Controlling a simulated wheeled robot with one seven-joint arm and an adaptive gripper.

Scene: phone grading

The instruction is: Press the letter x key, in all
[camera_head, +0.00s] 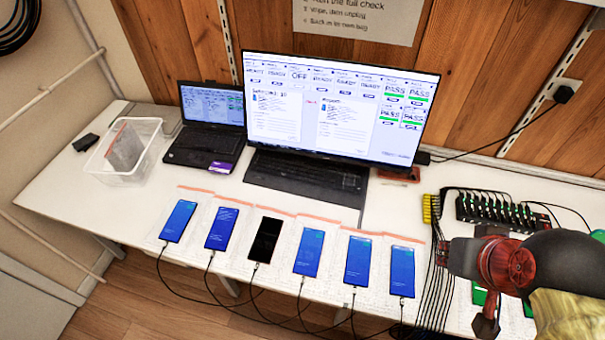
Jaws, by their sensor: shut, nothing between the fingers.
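A black keyboard (300,180) lies on the white table just below the large monitor (340,105). Its keys are too small to read, so I cannot pick out the letter x key. A black laptop (208,130) with its own keyboard stands to the left, its screen lit. My gripper (487,326) is at the lower right, at the end of my red and dark arm. It is shut and empty, well to the right of the keyboard and apart from it.
A row of several phones (266,240) on pale bags lies along the front edge, cables hanging below; one screen is dark. A clear bin (150,155) stands at the left. A black hub (500,213) with cables is near my arm. A purple card (221,167) lies by the laptop.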

